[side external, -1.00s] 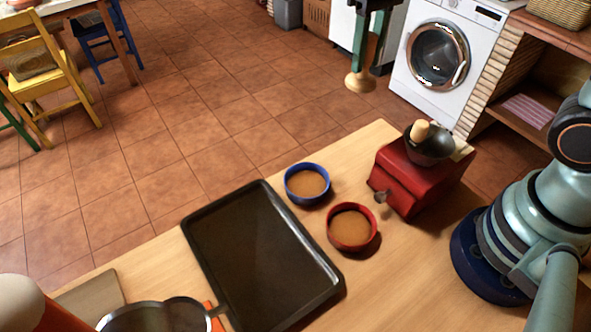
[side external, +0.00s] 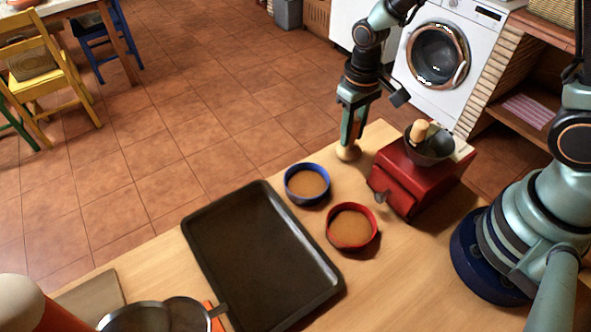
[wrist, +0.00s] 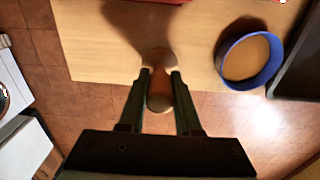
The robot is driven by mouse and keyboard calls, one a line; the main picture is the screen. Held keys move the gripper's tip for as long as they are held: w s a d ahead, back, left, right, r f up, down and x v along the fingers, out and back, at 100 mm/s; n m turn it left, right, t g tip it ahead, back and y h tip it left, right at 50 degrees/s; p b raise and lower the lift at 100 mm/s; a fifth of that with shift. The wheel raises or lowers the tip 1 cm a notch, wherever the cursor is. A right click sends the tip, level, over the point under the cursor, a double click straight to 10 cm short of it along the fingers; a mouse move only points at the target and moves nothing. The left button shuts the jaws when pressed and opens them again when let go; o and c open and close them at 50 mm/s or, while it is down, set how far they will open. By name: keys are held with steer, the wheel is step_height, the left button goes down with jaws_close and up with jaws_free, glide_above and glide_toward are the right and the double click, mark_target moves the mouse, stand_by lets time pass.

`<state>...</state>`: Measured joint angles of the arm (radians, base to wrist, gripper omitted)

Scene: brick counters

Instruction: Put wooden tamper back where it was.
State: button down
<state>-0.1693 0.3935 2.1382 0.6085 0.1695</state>
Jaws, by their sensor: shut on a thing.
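The wooden tamper (side external: 348,153) is held in my gripper (side external: 353,132), with its round base down, at the far corner of the wooden counter. It looks upright. The side view does not settle whether its base touches the counter. In the wrist view my gripper (wrist: 159,82) has its two fingers on either side of the tamper (wrist: 159,97), near the counter's edge. The tamper stands beyond the blue bowl (side external: 307,184) and to the left of the red grinder (side external: 418,172).
A red bowl (side external: 352,228) with brown contents sits near the similarly filled blue bowl. A black tray (side external: 258,262) lies left of them. The grinder has a dark bowl top (side external: 429,152) with a wooden knob. The counter edge (wrist: 100,83) is close to my gripper.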

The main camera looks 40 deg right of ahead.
steer(key=shift+f, duration=0.6)
steer(key=shift+f, duration=0.15)
steer(key=c, duration=0.6)
jaws_free()
